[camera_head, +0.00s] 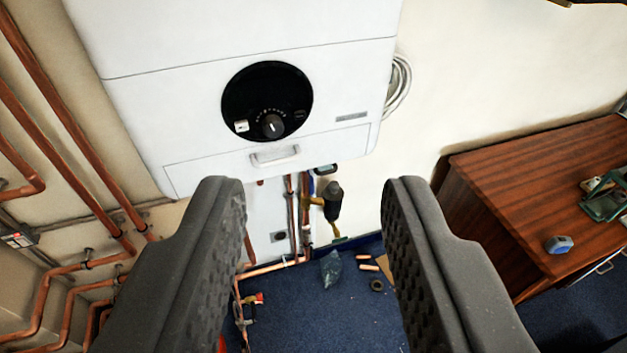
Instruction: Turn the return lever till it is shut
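My gripper (312,190) is open and empty, its two dark ridged fingers wide apart in the lower half of the view. Between the fingers, farther away, copper pipes (292,215) drop below a white boiler. A dark fitting with brass parts (333,200) sits beside them. A small red piece (259,298), perhaps a lever handle, shows low by the pipework next to the left finger. I cannot tell which part is the return lever or how it is turned. The left finger hides some of the pipework. No finger visibly touches anything.
The white boiler (190,110) hangs on the wall ahead. More copper pipes (60,120) run along the left wall. A wooden desk (500,200) with a tape measure (559,244) stands at right. A bag (331,268) and a black ring (377,285) lie on blue carpet.

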